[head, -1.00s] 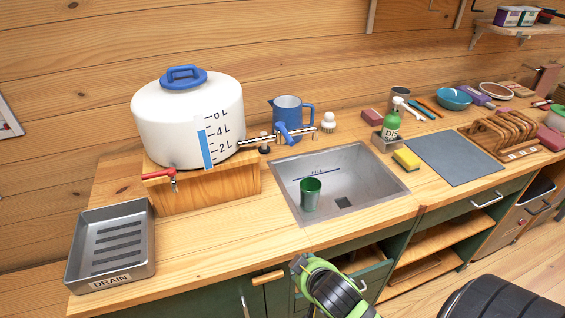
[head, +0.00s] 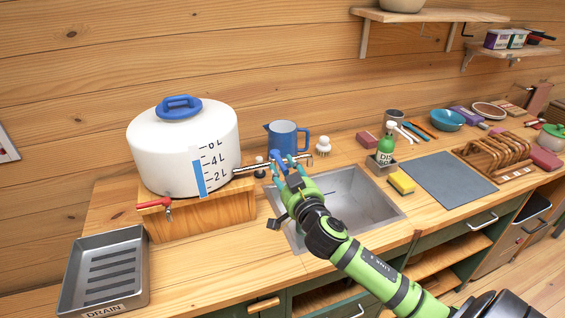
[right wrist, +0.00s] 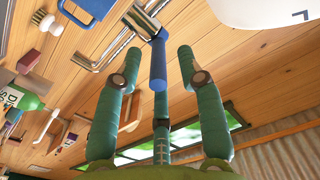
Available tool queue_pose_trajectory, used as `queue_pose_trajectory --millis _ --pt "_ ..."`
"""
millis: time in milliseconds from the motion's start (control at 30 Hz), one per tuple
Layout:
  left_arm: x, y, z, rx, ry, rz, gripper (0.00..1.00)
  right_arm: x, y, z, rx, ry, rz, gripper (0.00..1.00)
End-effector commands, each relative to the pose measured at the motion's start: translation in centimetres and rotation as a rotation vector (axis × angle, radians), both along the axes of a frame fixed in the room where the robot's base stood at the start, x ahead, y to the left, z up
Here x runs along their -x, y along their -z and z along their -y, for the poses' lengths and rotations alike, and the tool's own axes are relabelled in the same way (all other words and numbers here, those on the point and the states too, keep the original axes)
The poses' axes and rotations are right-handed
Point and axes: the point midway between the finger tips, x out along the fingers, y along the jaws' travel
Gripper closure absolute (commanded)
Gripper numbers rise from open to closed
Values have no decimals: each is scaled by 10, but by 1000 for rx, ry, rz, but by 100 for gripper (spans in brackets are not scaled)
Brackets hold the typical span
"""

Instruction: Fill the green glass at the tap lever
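My right gripper (head: 289,162) is at the lever. In the right wrist view, its teal fingers (right wrist: 158,62) are spread, with the blue lever (right wrist: 158,72) between them and gaps visible on both sides. The green glass is hidden now, behind my right arm and gripper over the sink (head: 368,200). My left gripper is not in view.
A blue jug (head: 285,138) and a white brush (head: 323,146) stand behind the tap. A soap bottle (head: 387,148) and a yellow sponge (head: 402,182) sit right of the sink. A metal drain tray (head: 108,268) lies front left. The counter in front of the tank is clear.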

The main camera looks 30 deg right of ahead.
Motion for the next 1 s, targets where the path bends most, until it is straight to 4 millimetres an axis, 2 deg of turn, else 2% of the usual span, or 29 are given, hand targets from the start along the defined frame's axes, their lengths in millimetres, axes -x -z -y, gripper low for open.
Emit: queue_pose_trajectory --millis 167,467,500,567,600,833,1000 --pt "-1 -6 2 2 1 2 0 -15 -1 4 0 1 -1 61" --pt "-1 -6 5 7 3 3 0 -17 1 4 1 0 -2 61" --pt "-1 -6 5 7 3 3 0 -17 1 4 1 0 -2 69" --pt "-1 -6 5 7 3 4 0 -17 1 4 0 0 -2 93" --pt "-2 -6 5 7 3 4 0 -17 1 4 0 0 -2 100" --pt "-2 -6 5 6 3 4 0 -17 2 5 0 -8 -4 100" --pt "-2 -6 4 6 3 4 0 -16 3 10 3 -82 -7 100"
